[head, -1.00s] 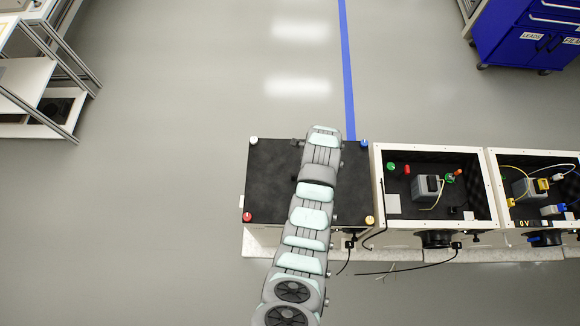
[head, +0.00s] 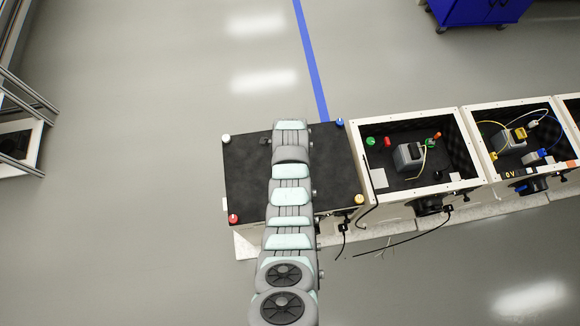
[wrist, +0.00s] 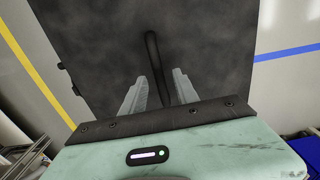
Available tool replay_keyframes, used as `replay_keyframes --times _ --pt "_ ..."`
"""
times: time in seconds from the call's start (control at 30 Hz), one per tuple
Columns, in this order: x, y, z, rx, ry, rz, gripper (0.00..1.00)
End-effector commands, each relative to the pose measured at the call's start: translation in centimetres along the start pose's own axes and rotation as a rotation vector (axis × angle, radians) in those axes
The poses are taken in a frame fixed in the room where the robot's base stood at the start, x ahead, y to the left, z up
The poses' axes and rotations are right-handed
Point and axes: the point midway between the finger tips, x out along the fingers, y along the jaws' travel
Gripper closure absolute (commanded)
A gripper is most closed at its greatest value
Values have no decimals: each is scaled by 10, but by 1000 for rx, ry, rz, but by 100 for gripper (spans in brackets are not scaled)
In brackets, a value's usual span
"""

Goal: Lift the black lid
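The black lid (head: 244,175) is a flat dark panel on the leftmost box of the row, with coloured knobs at its corners. It appears to rest level on the box. In the wrist view the lid (wrist: 215,50) fills the middle, with a black bar handle (wrist: 152,50) running down it. My gripper (wrist: 160,75) is open, with one grey finger on each side of the handle. Small gaps show between the fingers and the bar. In the head view my arm covers the lid's middle and hides the handle and the fingertips.
An open box (head: 358,150) with a grey device and wires stands just right of the lid. A second open box (head: 476,143) follows it. Loose black cables (head: 385,243) lie in front.

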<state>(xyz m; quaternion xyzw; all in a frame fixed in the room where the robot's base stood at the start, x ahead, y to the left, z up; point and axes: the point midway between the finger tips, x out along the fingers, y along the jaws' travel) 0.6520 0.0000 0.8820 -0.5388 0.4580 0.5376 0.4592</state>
Motion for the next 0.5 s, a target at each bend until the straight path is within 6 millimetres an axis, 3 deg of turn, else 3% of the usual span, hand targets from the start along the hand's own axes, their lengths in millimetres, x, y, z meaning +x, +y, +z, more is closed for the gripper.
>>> replay_keyframes --times 0.13,0.5 --pt "17 2 0 -1 -1 4 64" --pt "18 1 0 -1 0 3 65"
